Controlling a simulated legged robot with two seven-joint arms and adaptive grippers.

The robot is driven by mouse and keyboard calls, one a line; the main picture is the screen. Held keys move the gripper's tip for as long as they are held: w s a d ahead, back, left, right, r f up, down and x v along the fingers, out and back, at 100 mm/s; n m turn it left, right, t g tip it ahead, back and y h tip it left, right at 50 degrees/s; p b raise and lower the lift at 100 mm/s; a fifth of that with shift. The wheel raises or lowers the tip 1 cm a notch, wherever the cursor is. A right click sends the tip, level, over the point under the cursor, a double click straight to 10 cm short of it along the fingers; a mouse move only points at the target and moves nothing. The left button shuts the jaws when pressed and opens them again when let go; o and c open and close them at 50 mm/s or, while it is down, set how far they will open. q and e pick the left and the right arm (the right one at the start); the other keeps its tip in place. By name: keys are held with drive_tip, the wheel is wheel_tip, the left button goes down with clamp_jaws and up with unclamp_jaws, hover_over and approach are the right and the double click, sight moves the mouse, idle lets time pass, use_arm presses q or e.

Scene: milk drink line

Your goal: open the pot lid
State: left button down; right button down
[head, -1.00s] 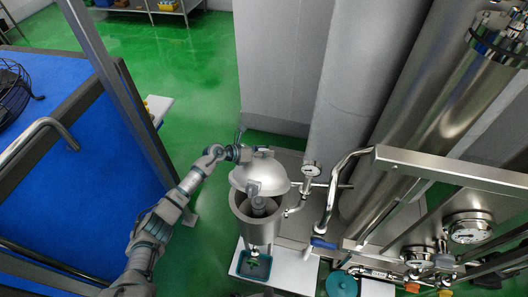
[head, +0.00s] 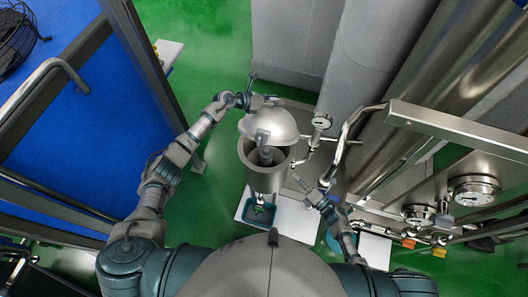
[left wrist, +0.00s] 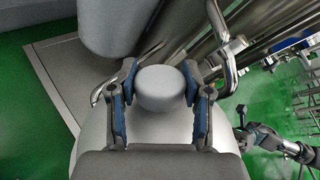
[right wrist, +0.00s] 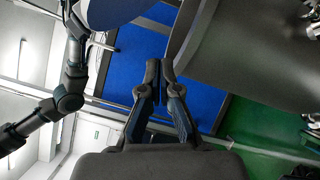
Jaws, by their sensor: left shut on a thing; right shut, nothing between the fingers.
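The pot (head: 262,178) is a steel cylinder in the middle of the head view. Its domed lid (head: 280,121) is raised and tilted toward the back, so part of the pot's inside shows. My left gripper (head: 270,102) is at the lid's far upper side. In the left wrist view, its two fingers are shut on the lid's round grey knob (left wrist: 162,88), and the lid (left wrist: 92,145) spreads below. My right gripper (head: 304,186) is beside the pot on its right, lower than the left gripper. In the right wrist view its fingers (right wrist: 160,68) are together and empty.
A pressure gauge (head: 322,121) and bent steel pipes stand right of the pot. A small teal tray (head: 261,216) lies below it on a white surface. Large steel tanks (head: 425,85) fill the upper right. A blue-topped structure (head: 90,130) is at left.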

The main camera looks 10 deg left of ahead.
use_arm(q)
drive_tip(key=shift+w, duration=0.1)
use_arm(e)
drive_tip(key=s+a+r+n+g+y, duration=0.35)
drive_tip(key=a+r+n+g, duration=0.2)
drive_tip(key=r+n, duration=0.45)
use_arm(q)
drive_tip(key=shift+a, duration=0.1)
use_arm(e)
drive_tip(key=w+a+r, duration=0.3)
drive_tip(key=w+a, duration=0.3)
drive_tip(key=a, duration=0.1)
drive_tip(key=shift+a+r+n+y, duration=0.3)
drive_tip(key=shift+y, duration=0.15)
drive_tip(key=shift+r, duration=0.1)
